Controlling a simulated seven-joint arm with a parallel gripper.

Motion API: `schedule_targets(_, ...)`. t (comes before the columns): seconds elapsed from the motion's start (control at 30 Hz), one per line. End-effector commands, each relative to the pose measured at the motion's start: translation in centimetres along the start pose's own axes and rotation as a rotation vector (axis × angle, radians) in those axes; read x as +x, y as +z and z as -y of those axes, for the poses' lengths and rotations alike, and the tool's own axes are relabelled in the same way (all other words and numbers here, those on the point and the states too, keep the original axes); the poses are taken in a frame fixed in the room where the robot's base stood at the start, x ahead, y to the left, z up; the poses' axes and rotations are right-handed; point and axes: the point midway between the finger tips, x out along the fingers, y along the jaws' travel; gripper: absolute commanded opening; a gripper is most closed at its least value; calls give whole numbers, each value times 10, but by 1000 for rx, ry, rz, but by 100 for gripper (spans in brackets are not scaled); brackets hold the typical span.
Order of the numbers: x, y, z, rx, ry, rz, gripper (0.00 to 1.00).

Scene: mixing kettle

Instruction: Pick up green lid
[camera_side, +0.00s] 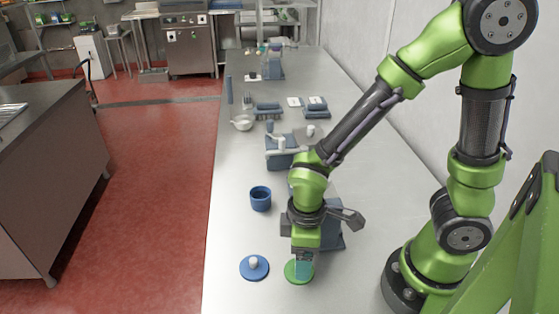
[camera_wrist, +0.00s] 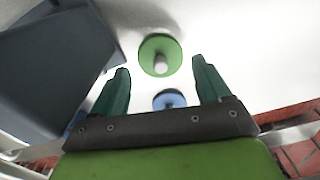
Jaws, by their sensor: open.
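The green lid (camera_side: 299,273) is a flat round disc lying on the metal table near its front end. In the wrist view the green lid (camera_wrist: 160,50) shows a pale knob at its centre and lies beyond and between my fingertips. My gripper (camera_side: 304,268) points down over the lid in the side view, and its fingers hide the knob there. In the wrist view my gripper (camera_wrist: 162,75) has its two teal fingers spread wide with nothing between them. I cannot tell the exact height of the fingertips above the lid.
A blue lid with a pale knob (camera_side: 254,266) lies just left of the green lid. A blue cup (camera_side: 260,198) stands farther back. A blue-grey block (camera_side: 332,238) is close behind my gripper. The table's left edge (camera_side: 207,250) is near the blue lid.

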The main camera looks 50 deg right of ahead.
Motion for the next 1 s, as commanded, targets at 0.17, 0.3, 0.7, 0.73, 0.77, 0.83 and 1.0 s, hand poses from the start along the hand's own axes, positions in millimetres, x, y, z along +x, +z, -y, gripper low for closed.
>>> schedule_targets(0.17, 25, -5, 0, -1, -1, 6, 77)
schedule_targets(0.3, 37, -5, 0, -1, -1, 3, 77)
schedule_targets(0.7, 39, -6, 0, -1, 0, 0, 58)
schedule_targets(0.73, 39, -6, 0, -1, 0, 0, 54)
schedule_targets(0.77, 39, -6, 0, -1, 0, 0, 49)
schedule_targets(0.83, 39, -6, 0, -1, 0, 0, 41)
schedule_targets(1.0, 39, -6, 0, -1, 0, 0, 41)
